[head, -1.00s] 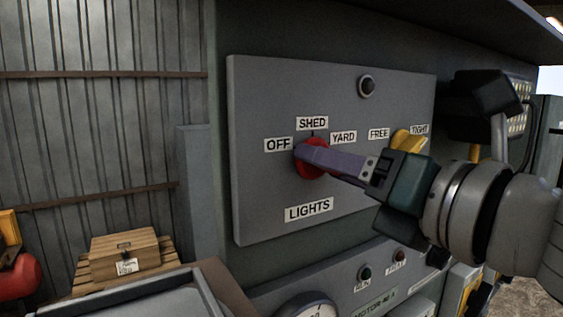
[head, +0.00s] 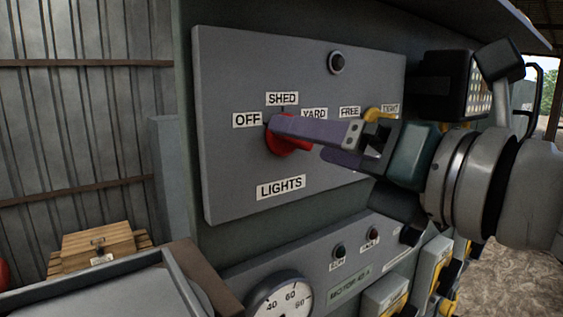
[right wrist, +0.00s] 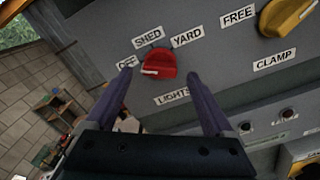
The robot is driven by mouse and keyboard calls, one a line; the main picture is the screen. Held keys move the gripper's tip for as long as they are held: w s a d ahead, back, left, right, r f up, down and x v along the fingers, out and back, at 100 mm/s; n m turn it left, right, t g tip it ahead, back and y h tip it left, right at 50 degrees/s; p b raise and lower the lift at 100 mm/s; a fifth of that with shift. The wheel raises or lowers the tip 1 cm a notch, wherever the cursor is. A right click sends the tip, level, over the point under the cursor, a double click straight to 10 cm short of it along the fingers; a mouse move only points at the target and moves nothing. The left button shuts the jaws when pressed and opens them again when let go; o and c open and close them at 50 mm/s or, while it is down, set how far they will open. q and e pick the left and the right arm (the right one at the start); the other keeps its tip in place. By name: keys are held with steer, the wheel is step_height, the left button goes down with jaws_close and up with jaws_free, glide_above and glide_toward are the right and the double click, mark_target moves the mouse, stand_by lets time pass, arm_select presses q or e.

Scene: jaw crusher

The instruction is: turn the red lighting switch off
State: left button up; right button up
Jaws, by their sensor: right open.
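The red lighting switch (head: 290,142) is a round knob on the grey panel (head: 230,80), with OFF, SHED and YARD labels around it and LIGHTS below. In the right wrist view the red switch (right wrist: 158,62) shows a white mark at its left end, on the side of the OFF label (right wrist: 126,62). My right gripper (head: 300,143) is open in front of the switch, its upper finger hiding part of it. In the right wrist view my right gripper (right wrist: 159,75) has one purple finger on each side of the switch, with gaps visible. My left gripper is not in view.
A yellow clamp knob (right wrist: 290,17) sits right of the switch, close to my right arm in the head view. A dark lamp (head: 338,62) is above. A gauge (head: 279,299) and a lower panel are below. A wooden crate (head: 98,243) stands at the lower left.

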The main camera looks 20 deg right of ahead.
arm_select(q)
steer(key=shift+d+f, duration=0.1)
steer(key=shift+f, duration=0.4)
arm_select(e)
steer(key=v, duration=0.7)
steer(key=shift+s, duration=0.25)
steer(key=shift+d, duration=0.15)
